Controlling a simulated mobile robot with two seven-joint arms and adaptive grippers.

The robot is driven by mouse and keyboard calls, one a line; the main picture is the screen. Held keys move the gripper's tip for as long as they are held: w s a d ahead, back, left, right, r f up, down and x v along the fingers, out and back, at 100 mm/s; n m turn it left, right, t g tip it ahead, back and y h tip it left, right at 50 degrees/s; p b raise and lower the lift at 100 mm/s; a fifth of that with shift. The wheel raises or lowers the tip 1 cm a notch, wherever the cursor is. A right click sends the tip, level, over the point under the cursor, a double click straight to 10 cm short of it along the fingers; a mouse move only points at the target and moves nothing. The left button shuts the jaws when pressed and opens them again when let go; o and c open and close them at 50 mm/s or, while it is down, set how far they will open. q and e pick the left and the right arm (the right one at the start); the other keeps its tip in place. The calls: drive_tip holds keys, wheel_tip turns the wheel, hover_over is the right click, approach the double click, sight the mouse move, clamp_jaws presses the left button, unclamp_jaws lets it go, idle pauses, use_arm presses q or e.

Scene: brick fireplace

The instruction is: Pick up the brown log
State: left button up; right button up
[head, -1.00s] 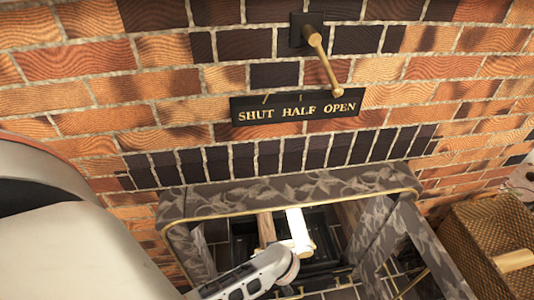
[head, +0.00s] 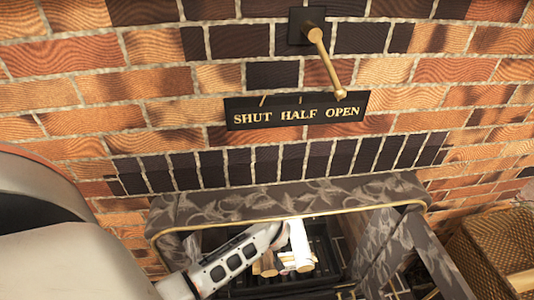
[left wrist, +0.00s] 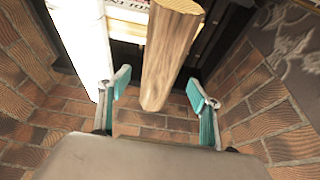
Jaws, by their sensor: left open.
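The brown log (left wrist: 170,50) lies in the fireplace, its near end pointing toward my left wrist camera. My left gripper (left wrist: 161,92) is open, with one teal-padded finger on each side of the log's near end; contact cannot be told. A white log (left wrist: 82,35) lies beside it, close to the left finger. In the head view, the brown log (head: 266,266) and the white log (head: 301,243) show inside the fireplace opening, and my left arm reaches in and partly covers them. My right gripper is not in view.
A patterned fireplace surround (head: 200,205) with a gold edge frames the opening. Brick walls (left wrist: 262,105) stand close on both sides of my gripper. A wicker basket (head: 490,250) stands at right. A brass lever (head: 326,65) and a sign (head: 297,110) are above.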

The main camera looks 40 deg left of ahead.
use_arm(q)
drive_tip(key=f, duration=0.1)
drive_tip(key=a+f+b, duration=0.1)
drive_tip(key=f, duration=0.1)
drive_tip(key=shift+f+b, duration=0.3)
drive_tip(key=shift+w+a+f+b, duration=0.35)
drive_tip(key=shift+w+f+b, duration=0.1)
drive_tip(key=shift+w+f, duration=0.25)
drive_tip(key=shift+r, duration=0.15)
drive_tip(key=c, duration=1.5)
drive_tip(key=shift+c, duration=0.3)
drive_tip(key=shift+r, duration=0.1)
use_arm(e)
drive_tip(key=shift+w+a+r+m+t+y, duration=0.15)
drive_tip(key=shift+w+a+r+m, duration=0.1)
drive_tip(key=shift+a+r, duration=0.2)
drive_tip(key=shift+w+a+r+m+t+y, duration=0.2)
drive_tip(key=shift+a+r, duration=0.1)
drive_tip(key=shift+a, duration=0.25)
